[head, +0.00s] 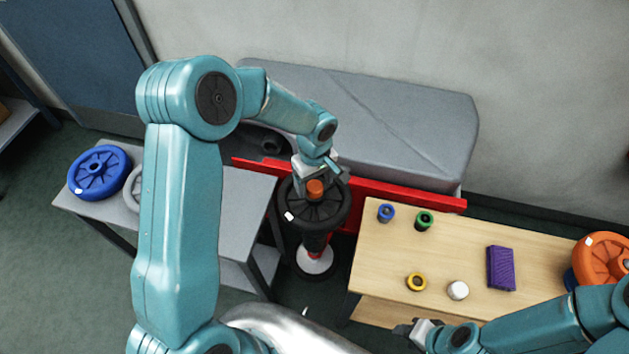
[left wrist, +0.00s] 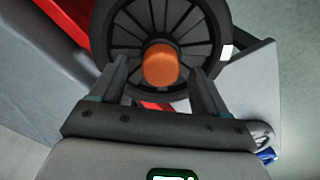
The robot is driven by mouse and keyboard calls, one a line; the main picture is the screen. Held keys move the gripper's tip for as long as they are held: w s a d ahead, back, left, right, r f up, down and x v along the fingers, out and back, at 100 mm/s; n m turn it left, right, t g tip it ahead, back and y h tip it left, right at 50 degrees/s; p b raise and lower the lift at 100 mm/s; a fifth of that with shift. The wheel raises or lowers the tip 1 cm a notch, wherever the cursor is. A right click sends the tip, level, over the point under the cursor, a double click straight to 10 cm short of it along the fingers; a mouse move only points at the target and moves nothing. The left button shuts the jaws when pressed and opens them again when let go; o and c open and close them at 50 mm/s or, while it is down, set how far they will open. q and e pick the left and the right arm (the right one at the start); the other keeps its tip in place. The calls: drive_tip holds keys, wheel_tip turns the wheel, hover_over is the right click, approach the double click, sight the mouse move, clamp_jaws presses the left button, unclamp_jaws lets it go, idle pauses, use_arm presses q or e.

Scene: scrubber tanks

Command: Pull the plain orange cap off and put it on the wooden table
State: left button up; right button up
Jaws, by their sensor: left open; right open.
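The plain orange cap (head: 315,188) sits at the centre of a black spoked wheel (head: 322,212) on top of a stand. In the left wrist view the orange cap (left wrist: 161,65) lies ahead of and between the finger tips. My left gripper (head: 318,178) is open above the wheel, close to the cap; whether the fingers touch it I cannot tell. It also shows open in the left wrist view (left wrist: 162,75). My right gripper (head: 408,330) is open and empty by the front edge of the wooden table (head: 460,250).
A red rail (head: 400,192) runs behind.

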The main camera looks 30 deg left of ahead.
sight(315, 185)
use_arm(q)
drive_tip(key=shift+s+f, duration=0.15)
drive_tip(key=shift+f, duration=0.45)
drive_tip(key=c, duration=1.2)
drive_tip(key=shift+c, duration=0.2)
drive_tip(key=shift+r+p, duration=0.45)
drive_tip(key=shift+r, duration=0.7)
drive_tip(key=shift+r+p, duration=1.1)
drive_tip(key=shift+r, duration=1.8)
